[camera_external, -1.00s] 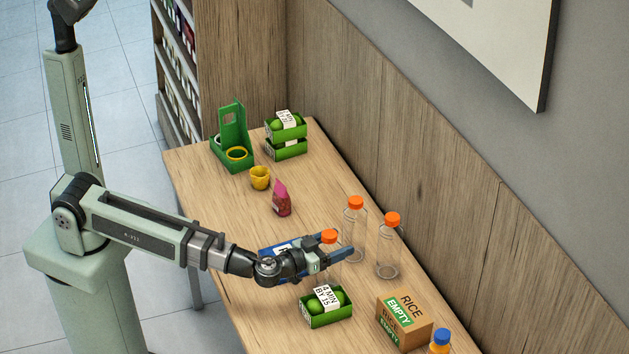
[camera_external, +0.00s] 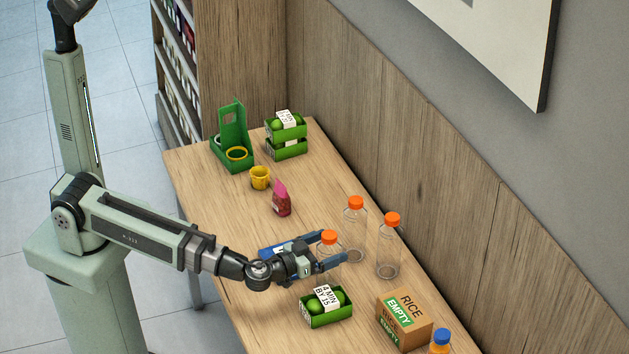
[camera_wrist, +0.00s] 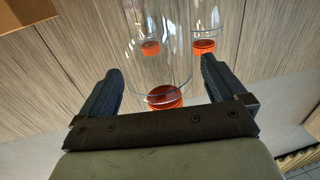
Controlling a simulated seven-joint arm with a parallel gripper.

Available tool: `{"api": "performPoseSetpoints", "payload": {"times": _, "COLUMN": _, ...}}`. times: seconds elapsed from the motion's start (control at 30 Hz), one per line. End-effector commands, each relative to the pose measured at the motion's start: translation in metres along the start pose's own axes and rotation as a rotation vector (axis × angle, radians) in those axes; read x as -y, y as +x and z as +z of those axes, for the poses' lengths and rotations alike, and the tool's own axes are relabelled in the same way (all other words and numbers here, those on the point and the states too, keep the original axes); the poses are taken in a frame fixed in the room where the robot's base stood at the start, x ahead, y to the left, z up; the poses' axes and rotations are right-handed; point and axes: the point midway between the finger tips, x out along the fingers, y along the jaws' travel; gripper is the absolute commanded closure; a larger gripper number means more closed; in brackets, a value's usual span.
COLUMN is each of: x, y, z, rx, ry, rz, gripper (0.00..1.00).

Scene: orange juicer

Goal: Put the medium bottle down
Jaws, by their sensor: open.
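A clear bottle with an orange cap (camera_external: 329,237) stands upright on the table, with my gripper (camera_external: 334,249) around it. I take it for the medium bottle. Its lower part is partly hidden by my fingers. My gripper is open, one finger on each side of the bottle. In the wrist view the clear bottle (camera_wrist: 160,45) appears upside down between the spread fingers of my gripper (camera_wrist: 160,72), with gaps on both sides. Two other clear bottles with orange caps stand just beyond it, one nearer (camera_external: 355,235) and one further right (camera_external: 389,255).
A green lime crate (camera_external: 326,312) stands just in front of my gripper. A rice box (camera_external: 405,318) and a blue-capped bottle (camera_external: 439,342) are at the lower right. A blue item (camera_external: 272,250) lies beside my gripper. A pink pack (camera_external: 281,200) and yellow cup (camera_external: 260,178) stand further back.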

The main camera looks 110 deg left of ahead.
Motion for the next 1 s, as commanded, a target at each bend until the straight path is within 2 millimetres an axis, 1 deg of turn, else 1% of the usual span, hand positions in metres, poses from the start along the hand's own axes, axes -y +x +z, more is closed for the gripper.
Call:
{"api": "performPoseSetpoints", "payload": {"times": 0.03, "x": 0.001, "y": -0.011, "z": 0.000, "rx": 0.000, "ry": 0.000, "rz": 0.002, "gripper": 0.02}}
{"api": "performPoseSetpoints", "payload": {"times": 0.1, "x": 0.001, "y": -0.021, "z": 0.000, "rx": 0.000, "ry": 0.000, "rz": 0.002, "gripper": 0.02}}
{"api": "performPoseSetpoints", "payload": {"times": 0.3, "x": 0.001, "y": -0.041, "z": 0.000, "rx": 0.000, "ry": 0.001, "rz": 0.001, "gripper": 0.02}}
{"api": "performPoseSetpoints", "payload": {"times": 0.4, "x": 0.000, "y": -0.046, "z": 0.000, "rx": 0.000, "ry": 0.001, "rz": 0.000, "gripper": 0.11}}
{"api": "performPoseSetpoints", "payload": {"times": 0.57, "x": 0.000, "y": -0.048, "z": 0.000, "rx": 0.000, "ry": 0.001, "rz": 0.000, "gripper": 0.26}}
{"api": "performPoseSetpoints", "payload": {"times": 0.6, "x": 0.000, "y": -0.048, "z": 0.000, "rx": 0.000, "ry": 0.001, "rz": -0.001, "gripper": 0.28}}
{"api": "performPoseSetpoints", "payload": {"times": 0.9, "x": 0.000, "y": -0.048, "z": 0.000, "rx": 0.000, "ry": 0.000, "rz": 0.000, "gripper": 0.28}}
{"api": "performPoseSetpoints", "payload": {"times": 1.0, "x": 0.000, "y": -0.048, "z": -0.004, "rx": -0.001, "ry": -0.001, "rz": 0.000, "gripper": 0.28}}
